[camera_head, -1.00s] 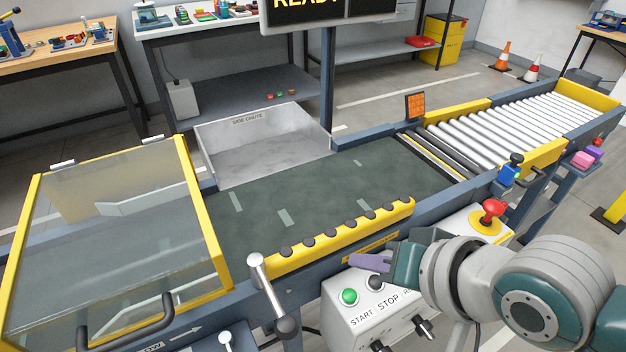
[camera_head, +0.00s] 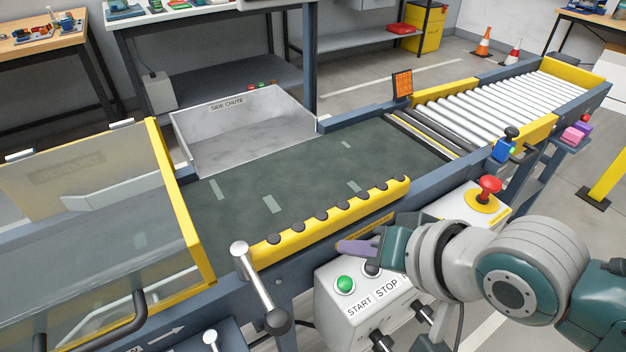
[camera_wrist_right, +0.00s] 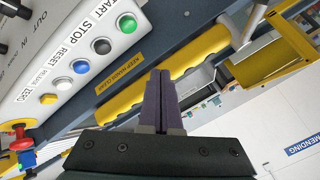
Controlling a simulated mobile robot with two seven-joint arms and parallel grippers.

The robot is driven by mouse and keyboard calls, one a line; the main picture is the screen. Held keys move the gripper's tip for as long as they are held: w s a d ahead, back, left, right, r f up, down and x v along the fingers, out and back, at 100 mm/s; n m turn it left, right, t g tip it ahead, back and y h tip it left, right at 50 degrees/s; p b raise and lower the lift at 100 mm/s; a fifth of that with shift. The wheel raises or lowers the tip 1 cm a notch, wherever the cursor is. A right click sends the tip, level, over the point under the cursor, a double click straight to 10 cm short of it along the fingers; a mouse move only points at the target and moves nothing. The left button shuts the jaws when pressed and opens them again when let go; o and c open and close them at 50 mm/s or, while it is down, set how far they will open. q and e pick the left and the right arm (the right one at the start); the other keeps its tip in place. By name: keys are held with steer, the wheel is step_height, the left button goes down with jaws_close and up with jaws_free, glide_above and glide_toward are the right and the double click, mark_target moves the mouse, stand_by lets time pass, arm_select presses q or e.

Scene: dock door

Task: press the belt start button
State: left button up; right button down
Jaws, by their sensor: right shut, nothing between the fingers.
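The green start button (camera_head: 345,285) is on the sloped top of a white control box (camera_head: 340,318), above the printed word START. In the right wrist view the green button (camera_wrist_right: 127,23) is near the top, beside a dark stop button (camera_wrist_right: 101,46). My right gripper (camera_head: 345,247) is shut and empty, its purple fingers above and behind the start button, apart from it. In the right wrist view the shut fingertips (camera_wrist_right: 160,75) point toward the yellow bumper, below and right of the green button. My left gripper is not in view.
A metal lever (camera_head: 258,285) stands left of the box. A red mushroom button (camera_head: 488,186) sits on a yellow base to the right. A yellow bumper with dark knobs (camera_head: 335,216) edges the green belt (camera_head: 290,180). A yellow-framed clear guard (camera_head: 185,215) is at left.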

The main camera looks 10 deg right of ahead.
steer(key=b, duration=0.4)
glide_above(348, 292)
step_height(348, 292, down, 5)
steer(key=shift+d+f, duration=0.1)
steer(key=shift+f, duration=0.1)
steer(key=shift+f+b, duration=0.45)
steer(key=shift+f, duration=0.15)
stand_by(1.1)
steer(key=shift+f, duration=0.3)
steer(key=shift+f+b, duration=0.55)
steer(key=shift+b, duration=0.05)
stand_by(0.5)
steer(key=shift+r, duration=0.15)
steer(key=shift+r+p, duration=0.8)
steer(key=shift+p, duration=0.3)
steer(key=shift+r, duration=0.1)
